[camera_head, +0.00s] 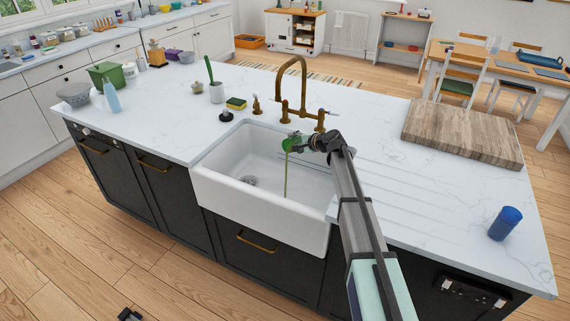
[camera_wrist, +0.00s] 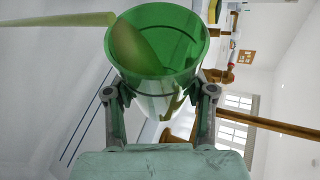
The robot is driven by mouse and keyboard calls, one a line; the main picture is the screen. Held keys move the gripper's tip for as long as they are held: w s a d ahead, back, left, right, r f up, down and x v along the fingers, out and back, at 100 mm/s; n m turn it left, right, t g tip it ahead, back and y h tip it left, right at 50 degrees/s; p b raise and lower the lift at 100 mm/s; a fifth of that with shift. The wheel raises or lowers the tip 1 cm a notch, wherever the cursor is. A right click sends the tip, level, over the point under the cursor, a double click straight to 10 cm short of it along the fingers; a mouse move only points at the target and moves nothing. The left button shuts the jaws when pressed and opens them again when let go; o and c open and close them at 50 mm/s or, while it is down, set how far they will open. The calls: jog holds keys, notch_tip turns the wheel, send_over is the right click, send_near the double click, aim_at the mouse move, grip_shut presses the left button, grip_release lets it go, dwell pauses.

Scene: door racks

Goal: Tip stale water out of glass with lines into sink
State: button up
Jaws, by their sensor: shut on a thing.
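The glass (camera_head: 290,144) is green and see-through. It is tilted over the white sink (camera_head: 232,187), and a thin greenish-brown stream of water (camera_head: 286,176) falls from it into the basin. In the wrist view the glass (camera_wrist: 160,55) shows a dark line around it, and murky water (camera_wrist: 137,48) runs out over its rim toward the left. My gripper (camera_head: 316,143) is shut on the glass, with one finger on each side in the wrist view (camera_wrist: 160,97). The drain (camera_head: 249,180) shows in the basin. The amount of water left in the glass is hard to judge.
A brass tap (camera_head: 303,75) stands just behind the sink, close to my gripper. A yellow-green sponge (camera_head: 236,104) and a white pot with a brush (camera_head: 217,93) are behind left. A blue cup (camera_head: 505,223) and a wooden board (camera_head: 462,134) are on the right counter.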

jog(key=shift+s+a+r+n+t+b, duration=0.25)
jog(key=shift+s+t+b, duration=0.25)
jog(key=shift+b, duration=1)
jog(key=shift+s+r+n+t+b, duration=0.15)
jog(key=shift+r+n+t+b, duration=0.55)
jog(key=shift+b, duration=1.9)
